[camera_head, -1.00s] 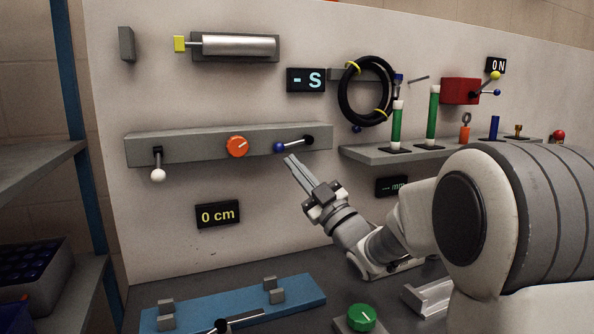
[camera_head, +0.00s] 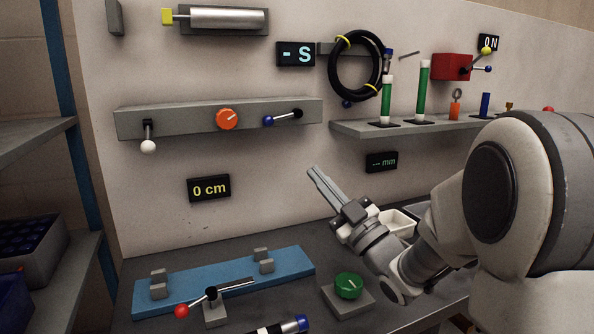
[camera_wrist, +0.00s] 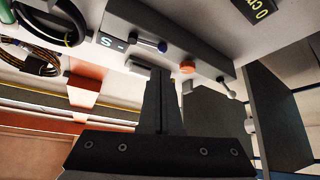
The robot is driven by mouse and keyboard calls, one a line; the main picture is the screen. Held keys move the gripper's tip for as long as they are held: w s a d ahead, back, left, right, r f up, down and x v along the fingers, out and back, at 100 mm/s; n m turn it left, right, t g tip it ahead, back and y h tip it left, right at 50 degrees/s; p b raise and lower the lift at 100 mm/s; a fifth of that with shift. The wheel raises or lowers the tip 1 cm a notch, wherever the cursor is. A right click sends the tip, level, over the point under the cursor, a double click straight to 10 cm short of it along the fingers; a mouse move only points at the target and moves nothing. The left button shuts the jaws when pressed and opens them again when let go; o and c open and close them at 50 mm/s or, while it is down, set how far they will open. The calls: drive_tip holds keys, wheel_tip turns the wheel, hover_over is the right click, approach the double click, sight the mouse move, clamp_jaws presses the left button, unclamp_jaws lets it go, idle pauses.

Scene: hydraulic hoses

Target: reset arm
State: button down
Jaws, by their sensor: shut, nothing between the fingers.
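My gripper (camera_head: 312,174) is in the middle of the head view, its fingers shut together and empty. It points up and to the left, in front of the white panel, below the grey control bar (camera_head: 180,118). It touches nothing that I can see. In the wrist view the closed fingers (camera_wrist: 158,75) stand upright at the centre. The blue-tipped lever (camera_head: 270,120), the orange knob (camera_head: 227,119) and the white-tipped lever (camera_head: 148,146) are on the bar, up and left of the fingertips.
A blue fixture (camera_head: 215,283), a red-tipped lever (camera_head: 182,310) and a green knob (camera_head: 348,284) are on the bench below. A black hose coil (camera_head: 333,70) hangs above a shelf (camera_head: 350,128) with green cylinders.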

drive_tip(key=s+d+f+m+g+h, duration=0.6)
drive_tip(key=m+h, duration=0.4)
drive_tip(key=h, duration=0.4)
drive_tip(key=s+f+m+g, duration=0.2)
drive_tip(key=s+f+g, duration=0.2)
drive_tip(key=s, duration=0.6)
drive_tip(key=s+f+m+g, duration=0.1)
drive_tip(key=s+f+g, duration=0.2)
drive_tip(key=s, duration=0.7)
wheel_tip(320, 180, up, 20)
drive_tip(key=s+a+p, duration=0.1)
drive_tip(key=p, duration=2)
drive_tip(key=shift+s+g, duration=0.35)
drive_tip(key=shift+g, duration=0.05)
drive_tip(key=shift+a, duration=0.1)
